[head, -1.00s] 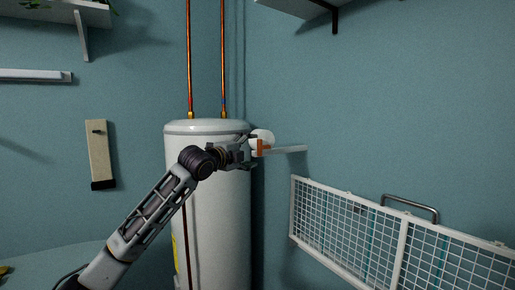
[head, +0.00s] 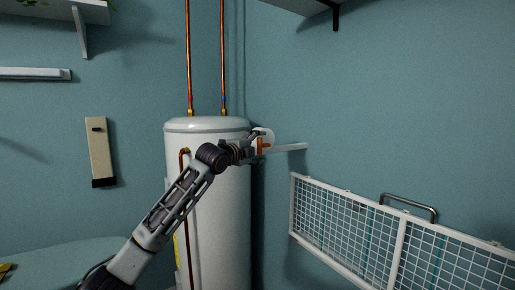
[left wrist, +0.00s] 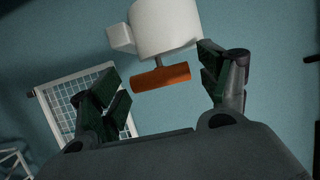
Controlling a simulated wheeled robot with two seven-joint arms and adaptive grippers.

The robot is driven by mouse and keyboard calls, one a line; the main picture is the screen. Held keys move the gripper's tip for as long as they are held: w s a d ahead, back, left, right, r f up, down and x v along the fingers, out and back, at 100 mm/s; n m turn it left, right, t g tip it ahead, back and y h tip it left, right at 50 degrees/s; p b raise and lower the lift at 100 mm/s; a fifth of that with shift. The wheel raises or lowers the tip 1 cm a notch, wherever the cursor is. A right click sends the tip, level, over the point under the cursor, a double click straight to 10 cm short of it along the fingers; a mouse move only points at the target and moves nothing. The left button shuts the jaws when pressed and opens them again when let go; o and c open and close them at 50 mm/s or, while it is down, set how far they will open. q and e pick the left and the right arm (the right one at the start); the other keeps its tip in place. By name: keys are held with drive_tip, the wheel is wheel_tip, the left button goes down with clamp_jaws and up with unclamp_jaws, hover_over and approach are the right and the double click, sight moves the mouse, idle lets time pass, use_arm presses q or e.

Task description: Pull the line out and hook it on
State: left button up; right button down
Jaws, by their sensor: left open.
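A white line reel (head: 265,132) sits at the end of a white arm on the right wall, in front of the tank. My left gripper (left wrist: 160,82) is open, with a dark finger on each side of the handle; contact is not visible. A beige board with a small dark peg (head: 99,150) hangs on the left wall. My right gripper is not in view.
A white tank (head: 222,220) with copper pipes stands in the corner behind my arm. A white wire rack (head: 345,228) is fixed on the right wall, below the reel. Shelves (head: 60,10) hang high up. The wall between board and tank is clear.

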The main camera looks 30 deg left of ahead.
use_arm(q)
drive_tip(key=c, duration=1.5)
drive_tip(key=shift+o, duration=0.2)
drive_tip(key=shift+d, duration=0.15)
